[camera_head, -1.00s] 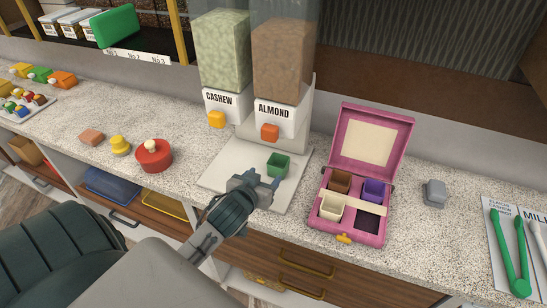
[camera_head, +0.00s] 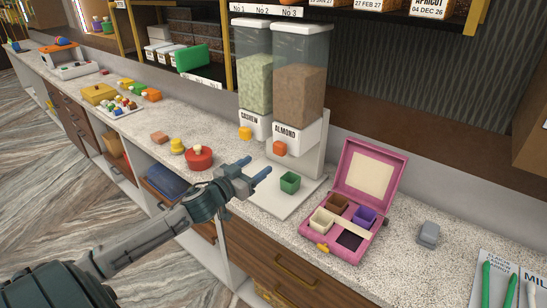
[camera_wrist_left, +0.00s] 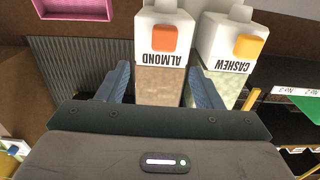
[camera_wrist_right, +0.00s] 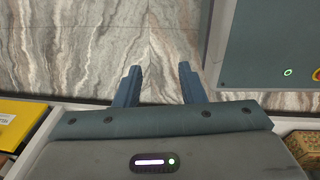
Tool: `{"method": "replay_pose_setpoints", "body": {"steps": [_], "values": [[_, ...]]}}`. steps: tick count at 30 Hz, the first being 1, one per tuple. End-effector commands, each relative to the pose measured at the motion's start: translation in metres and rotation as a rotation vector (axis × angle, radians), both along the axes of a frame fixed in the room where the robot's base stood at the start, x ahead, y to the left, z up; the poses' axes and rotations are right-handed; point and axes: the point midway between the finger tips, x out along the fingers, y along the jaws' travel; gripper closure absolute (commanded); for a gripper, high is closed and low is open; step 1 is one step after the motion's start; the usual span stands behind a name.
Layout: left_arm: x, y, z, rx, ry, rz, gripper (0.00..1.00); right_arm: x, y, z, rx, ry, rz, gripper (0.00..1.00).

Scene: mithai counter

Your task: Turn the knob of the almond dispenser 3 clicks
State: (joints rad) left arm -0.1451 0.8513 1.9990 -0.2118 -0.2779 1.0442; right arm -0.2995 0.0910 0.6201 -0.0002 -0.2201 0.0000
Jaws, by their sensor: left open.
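The almond dispenser (camera_head: 297,90) stands at the back of the counter, right of the cashew dispenser (camera_head: 255,80). Its orange knob (camera_head: 280,148) is on the front, above a small green cup (camera_head: 290,182) on the white base. My left gripper (camera_head: 256,172) is open and empty, in front of the dispensers and left of the cup, apart from the knob. The left wrist view shows the orange knob (camera_wrist_left: 164,38) upside down, ahead of and between the open fingers. My right gripper (camera_wrist_right: 158,84) is open and empty over the floor; it is not in the head view.
A pink box (camera_head: 345,242) with small cups stands open right of the dispenser. A red round container (camera_head: 199,159) and a yellow weight-like piece (camera_head: 177,146) sit left. A grey block (camera_head: 429,234) and green tongs (camera_head: 497,285) lie farther right.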

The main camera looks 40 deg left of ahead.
Motion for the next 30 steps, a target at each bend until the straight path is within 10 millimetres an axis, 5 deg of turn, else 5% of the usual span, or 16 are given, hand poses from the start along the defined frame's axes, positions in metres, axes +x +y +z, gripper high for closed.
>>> {"method": "replay_pose_setpoints", "body": {"steps": [9, 21, 30], "values": [[0.02, -0.001, 0.0, -0.005, -0.001, 0.005, 0.4, 0.0, 0.023, 0.001, 0.025, 0.0, -0.007, 0.64], [0.06, -0.005, 0.0, -0.007, 0.0, 0.003, 0.4, 0.0, 0.001, 0.004, 0.001, 0.0, -0.001, 0.64], [0.095, -0.007, 0.0, -0.004, 0.001, 0.003, 0.4, -0.001, 0.005, 0.005, 0.006, 0.0, -0.001, 0.64]]}}
